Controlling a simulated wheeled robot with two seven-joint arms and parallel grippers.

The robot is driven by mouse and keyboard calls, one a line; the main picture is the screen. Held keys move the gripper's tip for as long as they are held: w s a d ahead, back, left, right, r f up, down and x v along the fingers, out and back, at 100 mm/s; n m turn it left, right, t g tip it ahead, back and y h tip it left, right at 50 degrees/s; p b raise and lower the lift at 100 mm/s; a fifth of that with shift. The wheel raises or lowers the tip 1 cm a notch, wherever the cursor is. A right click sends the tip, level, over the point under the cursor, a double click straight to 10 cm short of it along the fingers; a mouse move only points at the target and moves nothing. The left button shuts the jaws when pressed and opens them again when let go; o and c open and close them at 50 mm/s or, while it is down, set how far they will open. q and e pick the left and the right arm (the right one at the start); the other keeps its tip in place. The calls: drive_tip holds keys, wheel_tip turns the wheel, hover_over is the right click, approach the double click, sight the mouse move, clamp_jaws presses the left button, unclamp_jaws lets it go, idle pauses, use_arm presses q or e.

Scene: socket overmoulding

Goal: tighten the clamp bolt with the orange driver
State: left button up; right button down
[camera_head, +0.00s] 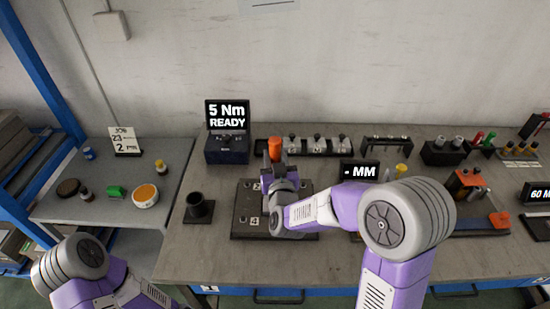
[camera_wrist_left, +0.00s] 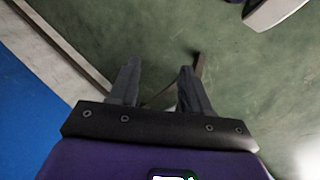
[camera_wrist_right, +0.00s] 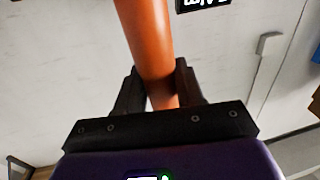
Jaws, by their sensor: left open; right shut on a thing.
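The orange driver (camera_head: 274,149) stands upright above the dark fixture plate (camera_head: 243,208) on the bench. My right gripper (camera_head: 273,170) is shut on the driver; the right wrist view shows the orange handle (camera_wrist_right: 150,45) between the two fingers (camera_wrist_right: 158,95). The driver's lower end is hidden behind my right gripper and wrist. The clamp bolt cannot be made out, as my right arm covers part of the plate. My left gripper (camera_wrist_left: 158,85) is open and empty over the green floor in the left wrist view; the head view shows only its arm at the lower left.
A torque display (camera_head: 228,115) reading "5 Nm READY" stands behind the plate. A black cup-like holder (camera_head: 199,208) is left of the plate. A rack of metal parts (camera_head: 318,146) and a "- MM" display (camera_head: 359,172) stand right. Bare bench lies in front of the plate.

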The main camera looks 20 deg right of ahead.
sight(276, 151)
drive_tip(key=shift+f+b, duration=0.6)
drive_tip(key=shift+f, duration=0.15)
idle(1.3)
drive_tip(key=shift+r, duration=0.15)
drive_tip(key=shift+r+p, duration=1.75)
drive_tip(key=shift+r, duration=0.95)
